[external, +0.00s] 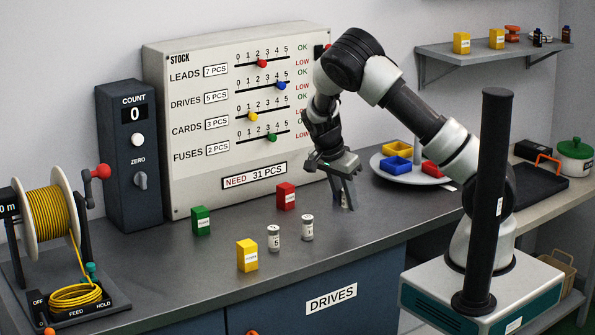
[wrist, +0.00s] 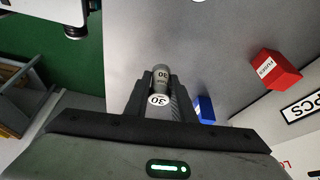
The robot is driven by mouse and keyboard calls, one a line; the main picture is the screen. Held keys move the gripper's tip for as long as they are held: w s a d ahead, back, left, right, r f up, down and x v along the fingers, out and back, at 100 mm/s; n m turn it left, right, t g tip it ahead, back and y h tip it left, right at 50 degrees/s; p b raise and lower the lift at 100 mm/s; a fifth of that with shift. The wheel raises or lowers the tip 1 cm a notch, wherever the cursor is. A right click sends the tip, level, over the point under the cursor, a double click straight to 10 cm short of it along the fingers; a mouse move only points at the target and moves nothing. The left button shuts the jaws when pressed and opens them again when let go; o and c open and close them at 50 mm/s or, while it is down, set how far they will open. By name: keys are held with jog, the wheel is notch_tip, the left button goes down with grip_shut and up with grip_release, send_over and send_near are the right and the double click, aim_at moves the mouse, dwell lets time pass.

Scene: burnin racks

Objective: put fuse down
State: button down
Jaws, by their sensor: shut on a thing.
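My gripper (external: 345,197) hangs over the grey bench, right of the small labelled blocks. In the wrist view its fingers (wrist: 160,97) are shut on a fuse (wrist: 161,74), a grey cylinder with a pale end marked 30. In the external view the fingers mostly hide this fuse. Two more small cylinders stand upright on the bench: one marked 5 (external: 274,238) and another (external: 307,228) to its right. Both are left of my gripper and apart from it. Whether the held fuse touches the bench cannot be told.
A red block (external: 286,196), labelled FUSES in the wrist view (wrist: 273,70), stands near the stock board (external: 225,130). Green (external: 201,221) and yellow (external: 247,255) blocks stand further left. A round tray (external: 382,166) with coloured bins is behind right. A cable reel (external: 48,207) occupies the left end.

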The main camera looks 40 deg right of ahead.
aim_at(343, 204)
jog(key=shift+f, duration=1.95)
jog(key=shift+f, duration=0.15)
jog(key=c, duration=1.5)
grip_release()
